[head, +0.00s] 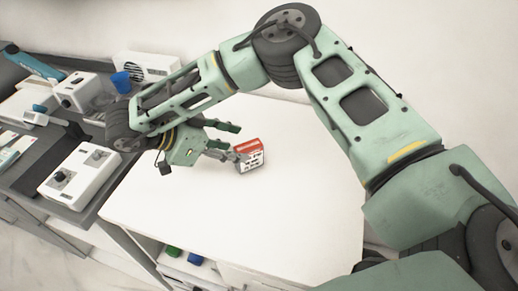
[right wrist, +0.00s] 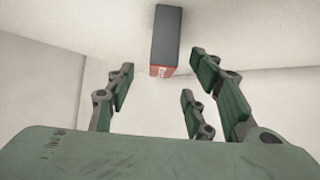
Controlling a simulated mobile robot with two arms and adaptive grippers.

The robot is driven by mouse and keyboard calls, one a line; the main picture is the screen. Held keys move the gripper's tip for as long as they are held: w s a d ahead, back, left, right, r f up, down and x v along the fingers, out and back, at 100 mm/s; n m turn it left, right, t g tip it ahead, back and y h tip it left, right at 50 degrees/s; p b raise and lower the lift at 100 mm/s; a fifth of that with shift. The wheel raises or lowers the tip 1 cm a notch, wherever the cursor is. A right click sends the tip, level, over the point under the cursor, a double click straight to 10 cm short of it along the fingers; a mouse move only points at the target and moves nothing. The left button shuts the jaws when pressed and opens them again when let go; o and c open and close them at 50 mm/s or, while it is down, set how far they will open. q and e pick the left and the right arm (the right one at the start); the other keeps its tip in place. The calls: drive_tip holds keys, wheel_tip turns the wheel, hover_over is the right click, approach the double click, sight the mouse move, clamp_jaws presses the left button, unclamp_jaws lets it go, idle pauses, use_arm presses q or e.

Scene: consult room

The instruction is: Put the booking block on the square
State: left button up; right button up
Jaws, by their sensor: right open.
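The booking block (head: 251,158) is a small block with a red top and a white face with dark marks, standing on the white table. My right gripper (head: 236,142) is open beside it on its left, with one finger close to the block; I cannot tell whether they touch. In the right wrist view the block (right wrist: 165,38) shows a dark grey side and a red and white edge, beyond the spread fingers of the right gripper (right wrist: 163,82). The square is not seen in either view. My left gripper is not in view.
The white table (head: 300,200) is bare around the block. To the left is a dark counter with a white box with knobs (head: 80,175), more devices and a blue cup (head: 121,82). A wall runs behind. Green and blue items (head: 195,259) sit below the tabletop.

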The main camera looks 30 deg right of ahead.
sight(244, 147)
drive_tip(key=shift+d+f+p, duration=0.35)
drive_tip(key=shift+d+f, duration=0.1)
drive_tip(key=shift+d, duration=0.05)
drive_tip(key=shift+p+x, duration=0.35)
drive_tip(key=shift+x, duration=0.45)
drive_tip(key=x, duration=0.3)
drive_tip(key=shift+w+d+r+p, duration=0.1)
drive_tip(key=shift+r+p, duration=0.1)
drive_tip(key=shift+p, duration=0.1)
drive_tip(key=c, duration=0.5)
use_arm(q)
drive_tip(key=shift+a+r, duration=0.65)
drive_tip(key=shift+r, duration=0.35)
use_arm(e)
clamp_jaws()
